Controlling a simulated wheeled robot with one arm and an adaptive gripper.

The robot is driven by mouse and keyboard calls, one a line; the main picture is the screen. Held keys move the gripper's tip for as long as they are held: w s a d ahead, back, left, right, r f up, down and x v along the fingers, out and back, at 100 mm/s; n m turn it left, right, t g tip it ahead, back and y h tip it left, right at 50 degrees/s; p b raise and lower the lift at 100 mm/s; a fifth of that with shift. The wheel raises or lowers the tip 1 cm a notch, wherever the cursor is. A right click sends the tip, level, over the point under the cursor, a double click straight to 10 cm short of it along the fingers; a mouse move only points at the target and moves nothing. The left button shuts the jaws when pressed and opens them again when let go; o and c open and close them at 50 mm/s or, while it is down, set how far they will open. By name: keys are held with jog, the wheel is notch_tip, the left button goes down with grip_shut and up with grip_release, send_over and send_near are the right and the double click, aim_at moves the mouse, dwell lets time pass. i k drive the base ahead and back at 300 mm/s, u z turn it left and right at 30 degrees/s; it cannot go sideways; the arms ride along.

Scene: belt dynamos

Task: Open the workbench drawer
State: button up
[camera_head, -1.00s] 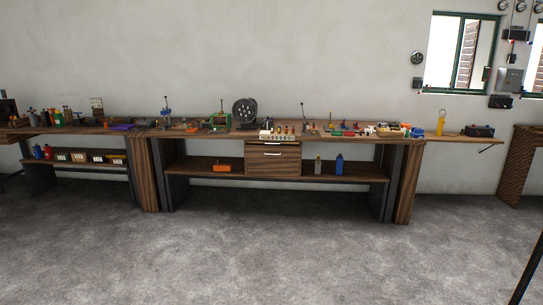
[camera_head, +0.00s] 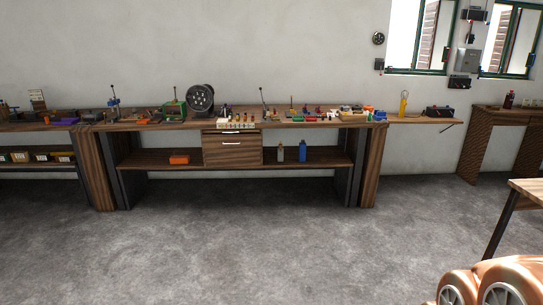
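The workbench (camera_head: 100,165) stands against the back wall, some way off across the floor. Its drawer unit (camera_head: 233,155) hangs under the middle of the bench top. It has wooden fronts with two pale handles, an upper handle (camera_head: 232,131) and a lower one (camera_head: 231,143). The drawers look closed. My gripper is not in view.
The bench top carries several tools, a black wheel-like part (camera_head: 201,98) and a green machine (camera_head: 173,109). An orange box (camera_head: 180,159) and a blue bottle (camera_head: 302,151) stand on the shelf. The grey floor (camera_head: 260,245) ahead is clear. A table (camera_head: 525,190) is at right, with a copper-coloured object (camera_head: 520,272) below.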

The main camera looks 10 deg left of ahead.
aim_at(242, 141)
jog(key=u, duration=0.85)
jog(key=i, duration=1.8)
jog(key=u, duration=0.65)
jog(key=i, duration=2.2)
jog(key=z, duration=0.3)
jog(key=i, duration=1.1)
jog(key=z, duration=0.3)
